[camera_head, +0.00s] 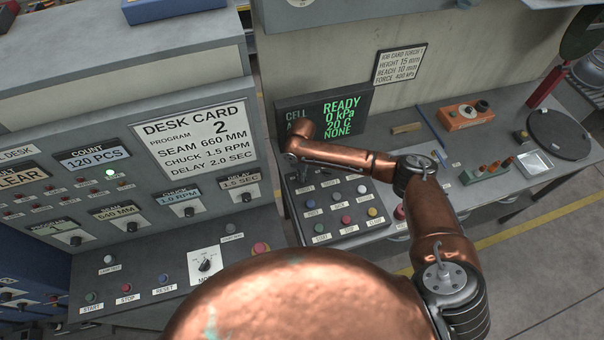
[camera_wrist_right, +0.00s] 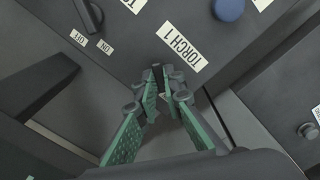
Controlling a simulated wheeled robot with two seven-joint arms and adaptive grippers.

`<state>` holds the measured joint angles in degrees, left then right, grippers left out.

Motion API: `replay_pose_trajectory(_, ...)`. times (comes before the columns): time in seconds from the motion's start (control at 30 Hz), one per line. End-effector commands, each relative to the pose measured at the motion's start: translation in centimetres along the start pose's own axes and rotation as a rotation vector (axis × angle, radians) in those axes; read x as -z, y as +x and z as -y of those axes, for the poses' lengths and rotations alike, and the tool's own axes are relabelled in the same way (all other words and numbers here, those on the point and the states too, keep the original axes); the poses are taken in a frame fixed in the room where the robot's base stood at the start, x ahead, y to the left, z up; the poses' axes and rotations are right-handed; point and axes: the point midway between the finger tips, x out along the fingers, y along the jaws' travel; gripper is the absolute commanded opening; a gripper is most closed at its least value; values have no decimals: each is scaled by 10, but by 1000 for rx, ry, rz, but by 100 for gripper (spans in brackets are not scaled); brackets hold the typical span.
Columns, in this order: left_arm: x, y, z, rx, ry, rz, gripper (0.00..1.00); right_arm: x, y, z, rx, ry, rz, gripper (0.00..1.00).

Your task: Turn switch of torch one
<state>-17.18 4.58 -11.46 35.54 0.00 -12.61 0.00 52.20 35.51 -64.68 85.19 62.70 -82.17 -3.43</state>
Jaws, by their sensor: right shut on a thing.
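In the right wrist view, a white label reading TORCH 1 (camera_wrist_right: 181,46) sits on a dark grey panel just beyond my right gripper (camera_wrist_right: 166,90). Its green-padded fingers are closed together on a small dark switch (camera_wrist_right: 157,71) beside that label. The fingers hide most of the switch, so I cannot tell its setting. In the head view, my right gripper (camera_head: 299,170) is small and dark at the left end of the copper arm, over the left edge of the button console (camera_head: 345,243). My left gripper is out of view.
In the wrist view, another dark switch (camera_wrist_right: 88,14) with OFF and ON labels and a blue button (camera_wrist_right: 229,9) are nearby. In the head view, a lit screen (camera_head: 338,115) stands behind the console, and a desk panel (camera_head: 130,240) with knobs lies left.

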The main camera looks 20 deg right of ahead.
Motion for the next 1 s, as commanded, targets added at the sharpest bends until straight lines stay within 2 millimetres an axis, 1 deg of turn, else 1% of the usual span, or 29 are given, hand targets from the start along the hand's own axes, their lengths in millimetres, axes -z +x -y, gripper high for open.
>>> replay_pose_trajectory(0.23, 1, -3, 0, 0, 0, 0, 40, -1, 0, -1, -1, -46, 1, 0)
replay_pose_trajectory(0.63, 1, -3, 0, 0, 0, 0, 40, -1, 0, -1, -1, -52, 1, 0)
replay_pose_trajectory(0.67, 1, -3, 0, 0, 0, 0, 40, -1, 0, -1, -2, -52, 1, 10)
replay_pose_trajectory(0.7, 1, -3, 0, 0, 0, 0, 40, -1, 0, -1, -1, -52, 1, 13)
replay_pose_trajectory(0.9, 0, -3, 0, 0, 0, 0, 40, 0, 0, -1, -1, -52, 0, 26)
replay_pose_trajectory(1.0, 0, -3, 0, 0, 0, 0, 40, 0, 0, 0, -1, -52, 0, 26)
